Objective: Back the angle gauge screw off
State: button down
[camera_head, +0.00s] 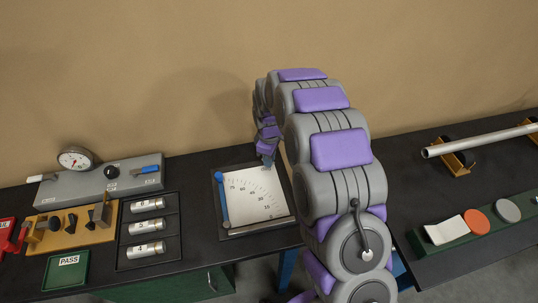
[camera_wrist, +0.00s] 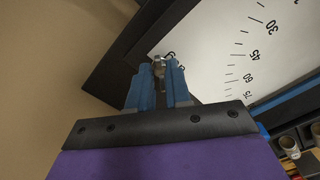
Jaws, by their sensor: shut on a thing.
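The angle gauge (camera_head: 258,190) is a white plate with a degree scale in a dark frame, lying on the black bench. Its blue arm (camera_head: 222,198) runs along the left side of the plate. My gripper (camera_head: 268,163) is at the far edge of the gauge, pointing down. In the wrist view my gripper (camera_wrist: 159,78) has its blue fingers shut on a small metallic screw (camera_wrist: 158,64) at the plate's corner. The gauge scale (camera_wrist: 240,60) shows to the right there. The screw's lower part is hidden, and the head view does not show the screw clearly.
A metal rod (camera_head: 480,140) rests on supports at right.

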jog(key=n, duration=0.2)
jog(key=shift+f+n+p, duration=0.15)
jog(key=shift+n+p, duration=0.15)
jog(key=shift+w, duration=0.1)
dwell(0.9)
jog(key=c, duration=1.3)
grip_release()
notch_tip(320, 180, up, 17)
jog(key=shift+w+r+p, duration=0.1)
jog(key=shift+r+p, duration=0.1)
jog(key=shift+p, duration=0.5)
jog(key=shift+o, duration=0.5)
